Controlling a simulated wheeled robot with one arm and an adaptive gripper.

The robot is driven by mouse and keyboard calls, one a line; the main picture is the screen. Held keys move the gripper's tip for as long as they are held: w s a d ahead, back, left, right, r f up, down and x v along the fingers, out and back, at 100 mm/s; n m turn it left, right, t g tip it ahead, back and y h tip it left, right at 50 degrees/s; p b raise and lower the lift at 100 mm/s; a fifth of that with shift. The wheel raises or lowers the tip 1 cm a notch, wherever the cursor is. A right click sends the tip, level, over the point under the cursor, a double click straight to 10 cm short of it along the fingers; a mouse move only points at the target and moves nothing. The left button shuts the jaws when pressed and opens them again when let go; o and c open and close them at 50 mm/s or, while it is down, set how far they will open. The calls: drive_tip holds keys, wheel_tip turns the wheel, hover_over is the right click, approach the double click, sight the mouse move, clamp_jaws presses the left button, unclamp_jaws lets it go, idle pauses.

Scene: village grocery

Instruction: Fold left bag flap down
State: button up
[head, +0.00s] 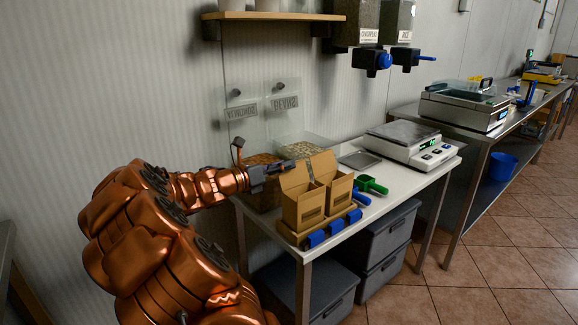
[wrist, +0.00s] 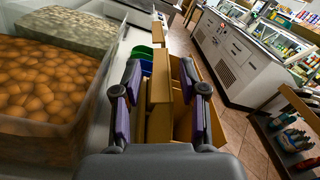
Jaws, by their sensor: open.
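Two brown cardboard bags stand open side by side on the table. The left bag (head: 304,206) has its flap (head: 294,178) standing up at the back. The right bag (head: 340,190) also has a raised flap (head: 323,165). My gripper (head: 284,167) is at the upper rear edge of the left bag's flap. In the wrist view my gripper (wrist: 162,92) is open, with upright brown cardboard (wrist: 160,92) between its fingers. An open bag interior (wrist: 212,125) shows to the right, partly hidden by a finger. I cannot tell whether the fingers touch the cardboard.
A holder with blue clips (head: 316,239) runs along the bags' front. Blue (head: 361,197) and green (head: 372,184) scoops lie right of the bags, with a scale (head: 408,141) beyond. Clear bins of food (wrist: 45,85) stand beside the gripper, near the wall.

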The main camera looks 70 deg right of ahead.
drive_tip(key=shift+x, duration=1.25)
clamp_jaws()
